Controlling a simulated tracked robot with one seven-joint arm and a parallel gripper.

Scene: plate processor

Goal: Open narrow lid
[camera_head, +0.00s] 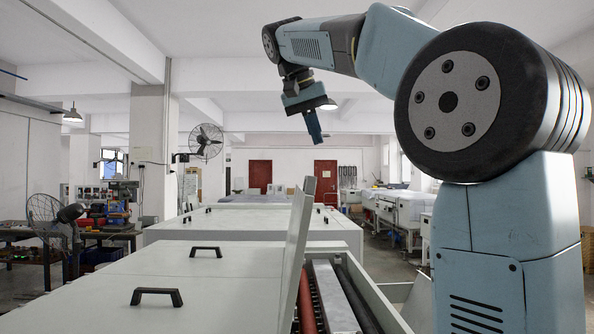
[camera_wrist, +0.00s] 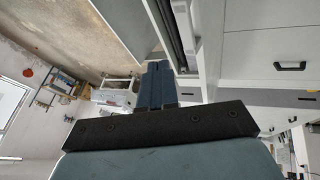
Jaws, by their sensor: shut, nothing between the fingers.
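The narrow lid (camera_head: 300,240) of the white plate processor stands almost upright in the head view, swung up at the left side of a long opening. Inside the opening are a red roller (camera_head: 307,305), a pale metal bar (camera_head: 333,297) and dark rollers. My gripper (camera_head: 314,136) is raised in the air above the lid's upper end, pointing down, apart from it. Its fingers are together and empty. The fingers also show in the wrist view (camera_wrist: 158,85), with nothing between them.
A wide closed cover (camera_head: 95,290) with black handles (camera_head: 157,297) lies left of the lid. Another white cabinet (camera_head: 250,222) stands behind. Fans and a workbench are at the far left. The air around my gripper is clear.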

